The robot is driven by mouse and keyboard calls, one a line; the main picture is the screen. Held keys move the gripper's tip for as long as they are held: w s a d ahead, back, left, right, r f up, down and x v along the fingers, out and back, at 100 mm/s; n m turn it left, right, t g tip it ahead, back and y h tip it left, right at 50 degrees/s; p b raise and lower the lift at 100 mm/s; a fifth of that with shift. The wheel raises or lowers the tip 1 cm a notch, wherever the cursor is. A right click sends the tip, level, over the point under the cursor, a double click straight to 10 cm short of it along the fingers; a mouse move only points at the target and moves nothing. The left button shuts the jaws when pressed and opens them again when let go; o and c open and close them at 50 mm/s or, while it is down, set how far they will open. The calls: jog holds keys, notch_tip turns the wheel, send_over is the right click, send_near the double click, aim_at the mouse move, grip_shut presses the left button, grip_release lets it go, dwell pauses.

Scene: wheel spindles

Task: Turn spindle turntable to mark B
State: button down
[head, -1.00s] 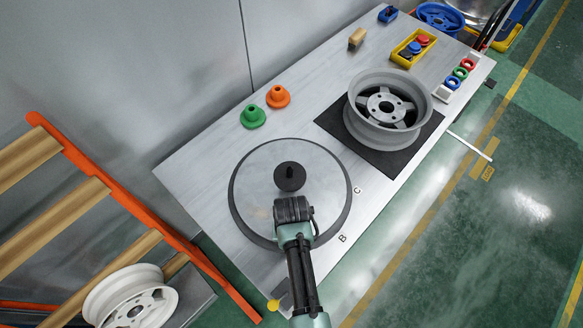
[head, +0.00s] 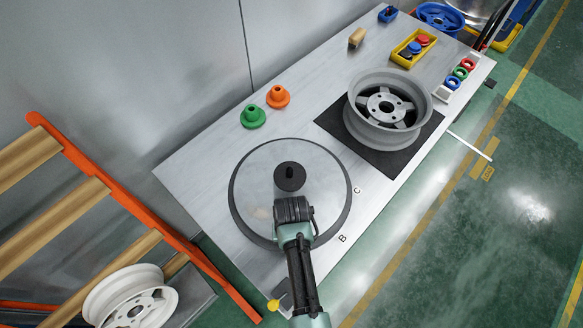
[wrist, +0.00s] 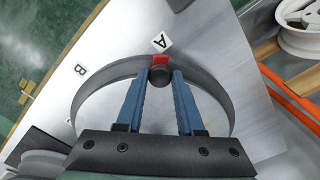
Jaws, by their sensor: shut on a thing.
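The turntable (head: 255,180) is a round grey disc with a dark rim on the bench, and a black spindle (head: 290,178) stands at its middle. In the wrist view, the blue fingers of my gripper (wrist: 160,82) close around a dark round knob (wrist: 160,76) at the rim. A red mark (wrist: 161,60) beside the knob lines up with label A (wrist: 162,42). Label B (wrist: 81,69) lies further left along the rim; it also shows in the head view (head: 342,238). Label C (head: 357,190) sits beyond B. My gripper hides the knob in the head view.
A grey wheel (head: 365,120) lies on a black mat (head: 330,122) right of the turntable. Green (head: 253,117) and orange (head: 278,97) cones stand behind it. An orange rack (head: 150,215) with a white wheel (head: 125,300) is at left. The bench beside the turntable's front edge is narrow.

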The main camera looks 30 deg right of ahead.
jog(key=shift+s+d+n, duration=0.3)
jog(key=shift+d+n, duration=0.2)
jog(key=shift+d, duration=0.25)
jog(key=d+n, duration=0.2)
jog(key=d, duration=0.1)
jog(key=d+n+b, duration=0.1)
jog(key=d+n, duration=0.1)
jog(key=d, duration=0.1)
jog(key=d+n, duration=0.2)
jog(key=d, duration=0.2)
jog(key=shift+s+f, duration=0.1)
jog(key=shift+s, duration=0.2)
jog(key=shift+w+d+n+b, duration=0.15)
jog(key=shift+d+n+b, duration=0.15)
jog(key=shift+d+n, duration=0.25)
jog(key=shift+w+d+n+b, duration=0.15)
jog(key=shift+d+n+b, duration=0.1)
jog(key=shift+d+n, duration=0.25)
jog(key=c, duration=0.5)
grip_release()
jog(key=shift+r, duration=0.2)
notch_tip(320, 180, up, 13)
jog(key=shift+f+b, duration=0.1)
jog(key=shift+b, duration=0.2)
